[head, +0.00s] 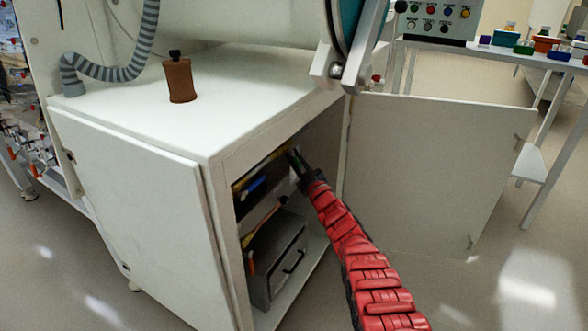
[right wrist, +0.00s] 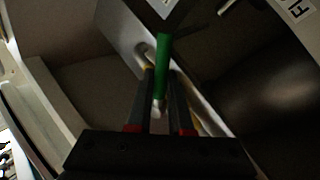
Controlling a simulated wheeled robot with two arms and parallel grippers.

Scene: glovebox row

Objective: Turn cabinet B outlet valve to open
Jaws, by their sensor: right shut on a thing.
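My right arm reaches into the open lower cabinet (head: 222,200), and my right gripper (head: 296,158) is inside its upper part. In the right wrist view, the gripper (right wrist: 160,78) is shut on a green valve handle (right wrist: 163,50). The handle stands between the fingertips, its upper part sticking out past them. A pale piece shows lower between the fingers. A yellow part shows beside the left finger. The handle is too small to make out in the head view. No label naming the cabinet or valve can be read. My left gripper is not in view.
The cabinet's right door (head: 430,175) stands wide open. A drawer-like grey box (head: 277,262) and a blue item (head: 253,188) are inside. A brown bottle (head: 179,80) and a ribbed hose (head: 110,72) are on top. Floor lies clear in front.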

